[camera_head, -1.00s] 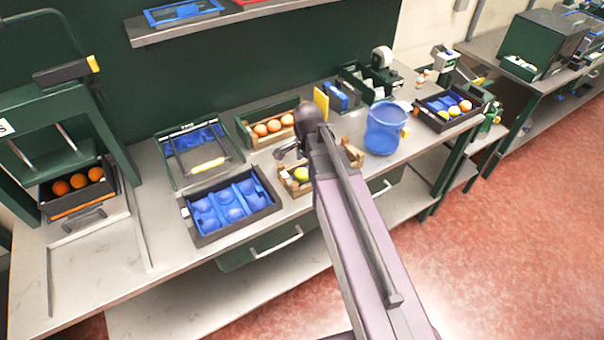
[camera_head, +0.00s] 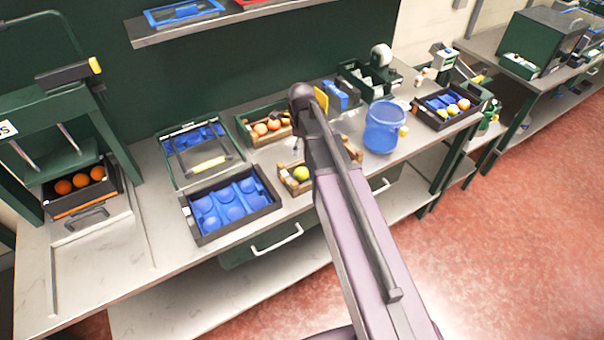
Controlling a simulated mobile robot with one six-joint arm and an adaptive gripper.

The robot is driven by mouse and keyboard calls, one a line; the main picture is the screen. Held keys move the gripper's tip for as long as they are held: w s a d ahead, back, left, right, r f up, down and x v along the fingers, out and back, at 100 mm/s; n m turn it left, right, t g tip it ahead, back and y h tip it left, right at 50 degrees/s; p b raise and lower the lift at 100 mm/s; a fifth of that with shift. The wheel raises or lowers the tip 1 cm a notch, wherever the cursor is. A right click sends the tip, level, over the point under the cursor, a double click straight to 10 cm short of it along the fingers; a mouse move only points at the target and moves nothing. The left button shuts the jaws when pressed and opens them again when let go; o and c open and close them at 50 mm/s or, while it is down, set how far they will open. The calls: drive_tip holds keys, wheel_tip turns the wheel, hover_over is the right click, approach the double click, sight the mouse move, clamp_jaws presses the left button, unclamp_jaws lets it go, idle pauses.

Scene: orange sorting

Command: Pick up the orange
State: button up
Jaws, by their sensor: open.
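Oranges (camera_head: 261,129) sit in a wooden crate (camera_head: 243,131) with a green back, at the back middle of the bench. A second orange (camera_head: 274,125) lies beside the first; the right end of the row is partly covered by my arm and gripper. My gripper (camera_head: 278,116) shows small and dark over the right part of this crate, mostly hidden by my arm. It is open, and I see nothing held. Three more oranges (camera_head: 80,181) lie in a black crate (camera_head: 112,190) under the green press at left.
A black tray with blue cups (camera_head: 231,207) and a green-framed tray (camera_head: 165,175) stand left of my arm. A small wooden crate (camera_head: 289,187) holds a yellow-green fruit (camera_head: 301,173). A blue bucket (camera_head: 383,130) and a fruit tray (camera_head: 448,108) stand at right. A shelf (camera_head: 230,18) hangs above.

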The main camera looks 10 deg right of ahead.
sight(301, 169)
wheel_tip(301, 169, down, 9)
drive_tip(key=b, duration=0.8)
drive_tip(key=shift+r+b, duration=0.2)
drive_tip(key=shift+b, duration=0.15)
idle(0.5)
drive_tip(key=shift+w+f+b, duration=0.1)
drive_tip(key=shift+f+b, duration=2.5)
drive_tip(key=c, duration=1)
